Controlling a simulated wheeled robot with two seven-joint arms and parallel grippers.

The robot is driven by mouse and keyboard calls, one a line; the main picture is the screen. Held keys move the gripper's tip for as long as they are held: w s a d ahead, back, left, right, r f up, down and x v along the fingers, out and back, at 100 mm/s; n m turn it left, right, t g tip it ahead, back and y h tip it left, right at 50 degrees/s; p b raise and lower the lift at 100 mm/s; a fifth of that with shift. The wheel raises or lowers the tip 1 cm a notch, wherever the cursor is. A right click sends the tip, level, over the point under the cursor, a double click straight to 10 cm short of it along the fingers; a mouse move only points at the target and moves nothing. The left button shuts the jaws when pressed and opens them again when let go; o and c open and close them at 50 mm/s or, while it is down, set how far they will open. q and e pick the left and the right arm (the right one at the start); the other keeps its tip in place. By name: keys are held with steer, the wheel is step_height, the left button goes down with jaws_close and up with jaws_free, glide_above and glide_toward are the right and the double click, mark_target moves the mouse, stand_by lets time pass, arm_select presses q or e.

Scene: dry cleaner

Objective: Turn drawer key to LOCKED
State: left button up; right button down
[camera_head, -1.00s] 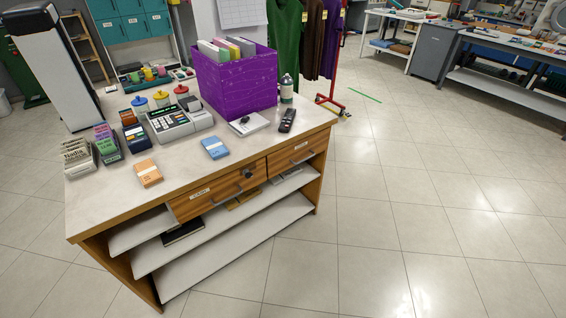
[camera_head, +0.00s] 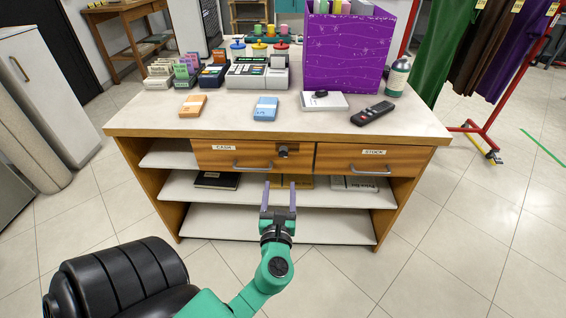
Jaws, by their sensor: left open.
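The counter's left drawer (camera_head: 220,159), labelled CASH, is shut. A small dark key or lock knob (camera_head: 283,151) sticks out near its upper right, above and right of the drawer's grey bar handle (camera_head: 253,167). Which way the key is turned is too small to tell. My left gripper (camera_head: 280,187) is in front of the counter, below the key and apart from it. Its two fingers point toward the counter, open and empty. My right gripper is not in view.
The right drawer (camera_head: 333,158), labelled STOCK, is shut beside it. Open shelves (camera_head: 278,226) lie below, with a black book (camera_head: 216,181). The counter top (camera_head: 225,123) bears a cash register (camera_head: 258,75), a purple box (camera_head: 347,50) and a remote (camera_head: 372,113).

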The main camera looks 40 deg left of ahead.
mark_target(283, 153)
arm_select(q)
steer(key=x, duration=1.3)
steer(key=shift+d, duration=0.1)
steer(key=shift+c, duration=0.3)
jaws_close()
